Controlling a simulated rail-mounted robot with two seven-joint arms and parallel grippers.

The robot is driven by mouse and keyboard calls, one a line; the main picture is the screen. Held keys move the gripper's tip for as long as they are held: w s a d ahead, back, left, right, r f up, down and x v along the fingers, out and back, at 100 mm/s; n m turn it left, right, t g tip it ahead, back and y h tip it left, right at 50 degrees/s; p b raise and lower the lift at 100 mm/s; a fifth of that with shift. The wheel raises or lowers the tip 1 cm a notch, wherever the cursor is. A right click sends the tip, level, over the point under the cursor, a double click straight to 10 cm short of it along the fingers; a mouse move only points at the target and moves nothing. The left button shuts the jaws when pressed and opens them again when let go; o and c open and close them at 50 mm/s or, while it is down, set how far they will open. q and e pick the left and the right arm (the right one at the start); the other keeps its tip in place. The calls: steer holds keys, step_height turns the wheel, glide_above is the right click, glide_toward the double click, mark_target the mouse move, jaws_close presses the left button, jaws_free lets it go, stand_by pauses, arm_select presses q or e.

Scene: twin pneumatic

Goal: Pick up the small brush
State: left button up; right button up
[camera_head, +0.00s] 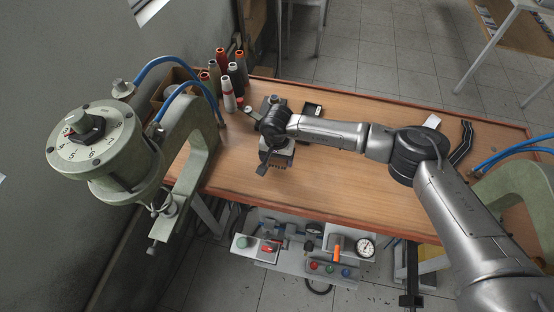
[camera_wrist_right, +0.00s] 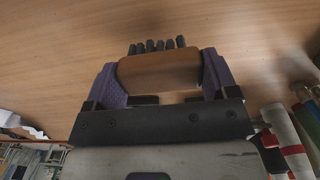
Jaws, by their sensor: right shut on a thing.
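The small brush (camera_wrist_right: 158,69) has a brown block and a row of dark bristles. In the right wrist view it sits between the two purple fingers of my right gripper (camera_wrist_right: 160,76), which is shut on it. In the head view the right gripper (camera_head: 276,156) is over the left part of the wooden table, and the arm hides most of the brush. I cannot tell whether the brush is touching the table. My left gripper is not in view.
Several thread spools (camera_head: 228,94) stand at the table's back left. A green press (camera_head: 110,150) with blue hoses stands at the left. A dark strap-like item (camera_head: 461,143) lies at the right. The table's (camera_head: 330,195) front middle is clear.

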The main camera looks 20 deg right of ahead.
steer(key=r, duration=0.2)
steer(key=shift+s+d+r, duration=0.25)
steer(key=shift+d+r, duration=0.15)
steer(key=s+d+r, duration=0.6)
steer(key=s+d, duration=0.1)
steer(key=s, duration=0.1)
steer(key=shift+d+r, duration=0.15)
steer(key=shift+r, duration=0.05)
